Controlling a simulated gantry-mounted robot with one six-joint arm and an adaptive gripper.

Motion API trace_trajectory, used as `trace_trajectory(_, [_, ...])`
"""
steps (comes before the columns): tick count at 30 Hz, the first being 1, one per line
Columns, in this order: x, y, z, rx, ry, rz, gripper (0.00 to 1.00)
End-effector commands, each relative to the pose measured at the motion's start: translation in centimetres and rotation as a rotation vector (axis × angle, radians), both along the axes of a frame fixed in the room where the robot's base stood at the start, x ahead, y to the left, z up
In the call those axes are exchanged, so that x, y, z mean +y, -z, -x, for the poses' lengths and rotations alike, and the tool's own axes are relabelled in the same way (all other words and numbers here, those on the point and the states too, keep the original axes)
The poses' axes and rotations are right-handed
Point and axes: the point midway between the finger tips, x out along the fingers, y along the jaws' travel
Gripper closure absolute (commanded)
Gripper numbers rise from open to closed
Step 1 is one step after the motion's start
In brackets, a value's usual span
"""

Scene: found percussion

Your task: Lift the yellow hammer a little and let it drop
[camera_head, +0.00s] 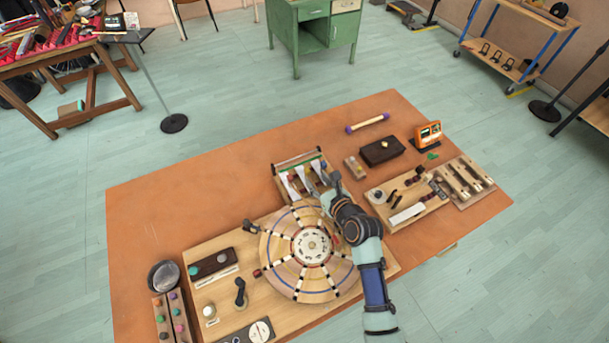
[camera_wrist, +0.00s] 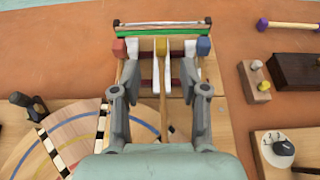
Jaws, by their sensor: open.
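The yellow hammer (camera_wrist: 161,46) is the middle one of three in a wooden rack (camera_wrist: 226,110); its pale handle runs toward me between my fingers. A red hammer (camera_wrist: 119,48) is to its left and a blue hammer (camera_wrist: 203,46) to its right. My gripper (camera_wrist: 160,72) is open, with one finger on each side of the yellow hammer's line and a visible gap to the handle. In the head view the rack (camera_head: 281,184) stands behind the round wheel, and my gripper (camera_head: 327,186) is over its near right part. The hammer heads are too small to tell apart there.
A round segmented wheel (camera_head: 283,244) lies just in front of the rack. A purple-ended stick (camera_head: 367,123), a dark box (camera_head: 382,151) and a wooden board with parts (camera_head: 408,200) are to the right. The orange tabletop (camera_head: 190,190) is clear at left.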

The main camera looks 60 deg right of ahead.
Motion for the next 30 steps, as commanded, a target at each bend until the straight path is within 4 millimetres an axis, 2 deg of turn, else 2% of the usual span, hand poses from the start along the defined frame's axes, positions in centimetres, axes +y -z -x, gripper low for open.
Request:
trace_trajectory(5, [-0.4,0.1,-0.2,-0.012,0.011,-0.011,0.56])
trace_trajectory(15, [-3.7,2.5,-4.5,-0.008,0.008,-0.009,0.56])
trace_trajectory(18, [-4.3,2.9,-5.3,-0.007,0.009,-0.009,0.56])
trace_trajectory(27, [-4.5,2.9,-5.6,-0.007,0.009,-0.009,0.56])
trace_trajectory(30, [-4.5,2.9,-5.6,-0.007,0.009,-0.009,0.71])
